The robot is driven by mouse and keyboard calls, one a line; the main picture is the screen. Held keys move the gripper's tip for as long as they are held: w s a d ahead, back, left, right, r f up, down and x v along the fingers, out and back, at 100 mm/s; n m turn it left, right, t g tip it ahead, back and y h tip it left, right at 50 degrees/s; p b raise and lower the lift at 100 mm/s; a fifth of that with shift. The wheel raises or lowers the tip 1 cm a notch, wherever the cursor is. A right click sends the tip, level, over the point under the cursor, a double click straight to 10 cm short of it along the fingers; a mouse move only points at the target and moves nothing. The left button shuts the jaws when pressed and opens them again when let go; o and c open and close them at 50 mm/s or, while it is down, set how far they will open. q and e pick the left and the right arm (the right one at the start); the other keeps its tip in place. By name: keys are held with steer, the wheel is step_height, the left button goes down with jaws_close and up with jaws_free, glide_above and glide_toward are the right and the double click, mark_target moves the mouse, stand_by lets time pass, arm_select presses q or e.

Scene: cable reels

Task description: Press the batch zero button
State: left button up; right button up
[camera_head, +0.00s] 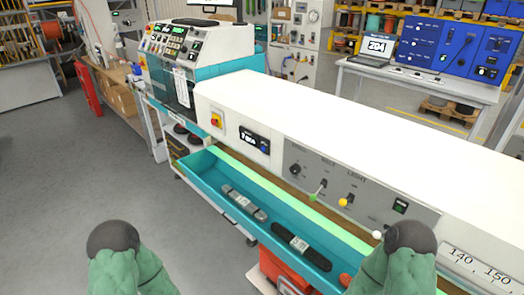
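A white and teal machine (330,110) runs from the upper left to the lower right. On its front is a small dark counter display (250,138) with lit digits and a bluish part at its right end. A red and yellow emergency stop (216,119) is to its left. No label reading "batch zero" is legible, so I cannot tell which button it is. Two green arm parts of mine with dark rounded caps show at the bottom, left and right. They are apart from the display, and neither gripper's fingers are visible.
A grey panel (350,187) carries a knob, several ball-topped levers and a green-lit switch (401,206). A sloped console (171,43) with buttons stands at the far end. Grey floor (90,165) is clear on the left.

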steer(key=shift+s, duration=0.1)
steer(key=shift+c, duration=1.4)
jaws_close()
